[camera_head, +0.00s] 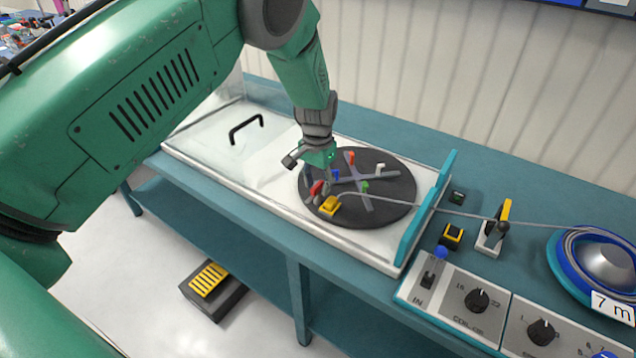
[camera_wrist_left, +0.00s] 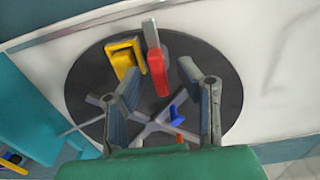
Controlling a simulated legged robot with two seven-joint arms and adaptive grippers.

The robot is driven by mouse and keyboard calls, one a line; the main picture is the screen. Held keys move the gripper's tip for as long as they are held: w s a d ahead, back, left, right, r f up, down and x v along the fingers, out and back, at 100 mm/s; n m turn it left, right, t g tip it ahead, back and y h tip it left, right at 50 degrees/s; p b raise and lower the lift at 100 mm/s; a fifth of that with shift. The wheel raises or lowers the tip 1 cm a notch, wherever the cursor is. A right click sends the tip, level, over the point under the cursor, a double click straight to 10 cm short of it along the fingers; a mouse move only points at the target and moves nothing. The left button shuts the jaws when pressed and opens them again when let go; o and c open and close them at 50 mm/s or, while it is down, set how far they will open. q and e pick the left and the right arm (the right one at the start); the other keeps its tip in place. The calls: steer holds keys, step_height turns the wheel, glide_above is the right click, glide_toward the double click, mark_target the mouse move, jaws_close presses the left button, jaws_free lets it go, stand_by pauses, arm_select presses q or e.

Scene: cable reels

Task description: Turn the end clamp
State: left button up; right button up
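A dark round disc (camera_head: 390,207) with a grey cross lies on the white bench top, and it fills the middle of the left wrist view (camera_wrist_left: 90,80). Near its front edge are a red lever (camera_head: 317,188) and a yellow clamp (camera_head: 329,205) where the grey cable ends. The wrist view shows the red lever (camera_wrist_left: 158,72) on a grey post beside the yellow clamp (camera_wrist_left: 123,57). I cannot tell which is the end clamp. My left gripper (camera_head: 320,180) is over the disc; its two fingers (camera_wrist_left: 168,92) are apart, with the red lever just beyond their gap. My right gripper is not seen.
Small blue, orange, white and green pegs (camera_head: 365,186) stand on the disc. A teal upright plate (camera_head: 428,210) borders it on the right. Beyond are a cable guide (camera_head: 494,232), a knob panel (camera_head: 470,305) and a blue cable reel (camera_head: 567,262). A clear cover (camera_head: 215,135) lies left.

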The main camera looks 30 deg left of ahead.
arm_select(q)
jaws_close()
steer(key=shift+n, duration=0.4)
steer(key=n+p, duration=0.1)
steer(key=n, duration=0.4)
steer(key=shift+n, duration=0.3)
steer(key=n, duration=1.1)
steer(key=shift+n, duration=0.4)
